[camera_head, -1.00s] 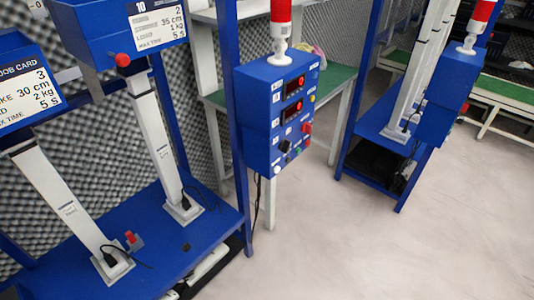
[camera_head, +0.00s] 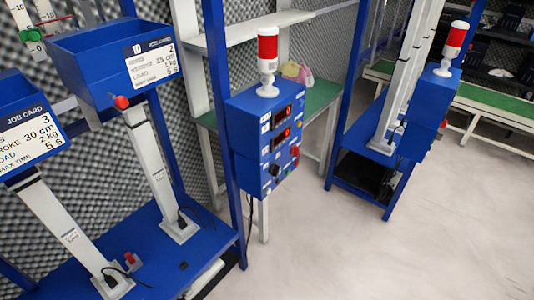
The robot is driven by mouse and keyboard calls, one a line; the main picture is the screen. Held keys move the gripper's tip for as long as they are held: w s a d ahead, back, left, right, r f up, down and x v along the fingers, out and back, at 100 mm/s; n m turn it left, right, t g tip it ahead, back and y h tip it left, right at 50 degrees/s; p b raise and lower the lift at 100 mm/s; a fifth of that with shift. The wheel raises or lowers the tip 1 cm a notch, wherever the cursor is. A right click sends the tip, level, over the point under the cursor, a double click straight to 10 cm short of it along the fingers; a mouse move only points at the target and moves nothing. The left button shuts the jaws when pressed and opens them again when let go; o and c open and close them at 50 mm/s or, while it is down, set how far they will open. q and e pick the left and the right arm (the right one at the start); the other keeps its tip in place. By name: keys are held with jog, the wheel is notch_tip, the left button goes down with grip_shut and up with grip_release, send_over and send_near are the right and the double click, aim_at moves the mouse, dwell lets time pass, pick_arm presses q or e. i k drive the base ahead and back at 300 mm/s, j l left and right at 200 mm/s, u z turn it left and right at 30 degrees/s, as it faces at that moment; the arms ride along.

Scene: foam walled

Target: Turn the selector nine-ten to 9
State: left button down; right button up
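A blue control box (camera_head: 245,142) hangs on a blue post near the middle of the head view. Its front panel has two red digital displays (camera_head: 282,126), small buttons and dark knobs (camera_head: 273,169) low on the panel. A selector labelled nine-ten may be among these knobs, but the labels are too small to read and its position cannot be told. Neither of my grippers is in view.
A red and white signal lamp (camera_head: 267,62) stands on the box. Left is a blue bench (camera_head: 190,262) with slanted columns and job card bins (camera_head: 112,68). A second blue station (camera_head: 352,182) stands to the right. Pale floor (camera_head: 330,250) is clear in front.

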aim_at(275, 169)
jog(key=u, duration=0.35)
jog(key=i+l+u, duration=0.1)
jog(key=l+u, duration=0.75)
jog(key=i+l+u, duration=0.1)
jog(key=l+u, duration=0.7)
jog(key=k+j, duration=0.05)
jog(key=j, duration=0.05)
